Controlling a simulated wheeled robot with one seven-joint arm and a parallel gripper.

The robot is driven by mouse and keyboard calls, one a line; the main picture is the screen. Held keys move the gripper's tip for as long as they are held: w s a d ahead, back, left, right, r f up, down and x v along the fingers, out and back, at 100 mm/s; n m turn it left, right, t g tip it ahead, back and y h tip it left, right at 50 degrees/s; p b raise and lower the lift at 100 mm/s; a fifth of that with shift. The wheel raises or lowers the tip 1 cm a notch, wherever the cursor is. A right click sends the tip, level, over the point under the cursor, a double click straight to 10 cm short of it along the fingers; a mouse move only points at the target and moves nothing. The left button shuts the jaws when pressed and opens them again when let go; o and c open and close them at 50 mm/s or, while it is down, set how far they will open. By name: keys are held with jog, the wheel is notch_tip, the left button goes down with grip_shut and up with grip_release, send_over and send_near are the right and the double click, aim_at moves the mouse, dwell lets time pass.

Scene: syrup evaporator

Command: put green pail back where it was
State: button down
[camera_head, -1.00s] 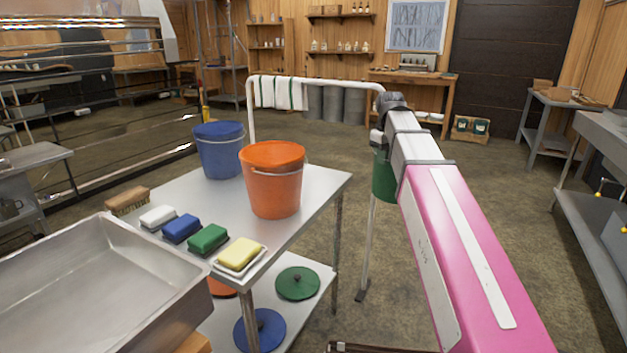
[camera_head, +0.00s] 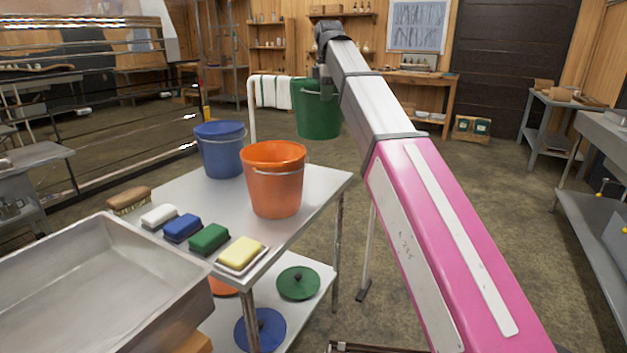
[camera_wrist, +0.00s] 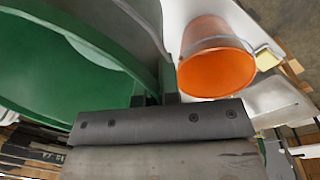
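The green pail (camera_head: 317,112) hangs upright from my gripper (camera_head: 322,78), in the air beyond the back right corner of the steel table (camera_head: 318,184). In the wrist view the green pail (camera_wrist: 60,60) fills the upper left, its wall between my gripper's fingers (camera_wrist: 158,92). My gripper looks shut on its rim; the fingertips are partly hidden. An orange pail (camera_head: 273,182) stands on the table, and it also shows in the wrist view (camera_wrist: 215,62). A blue pail (camera_head: 219,150) stands behind it to the left.
Brushes and sponges, such as the yellow sponge (camera_head: 241,252), line the table's front left side beside a steel pan (camera_head: 100,285). A green lid (camera_head: 298,283) and a blue lid (camera_head: 262,331) lie on the lower shelf. The table top right of the orange pail is bare.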

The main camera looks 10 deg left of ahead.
aim_at(319, 108)
notch_tip(319, 108, down, 17)
jog(key=a+n, duration=0.1)
jog(key=shift+s+a, duration=0.15)
jog(key=shift+s, duration=0.05)
dwell(0.7)
jog(key=shift+f, duration=0.15)
jog(key=c, duration=1.6)
grip_release()
jog(key=shift+f, duration=0.1)
jog(key=shift+o, duration=1.3)
notch_tip(319, 108, up, 12)
jog(key=s, duration=0.1)
jog(key=shift+d, duration=0.3)
jog(key=shift+s, duration=0.1)
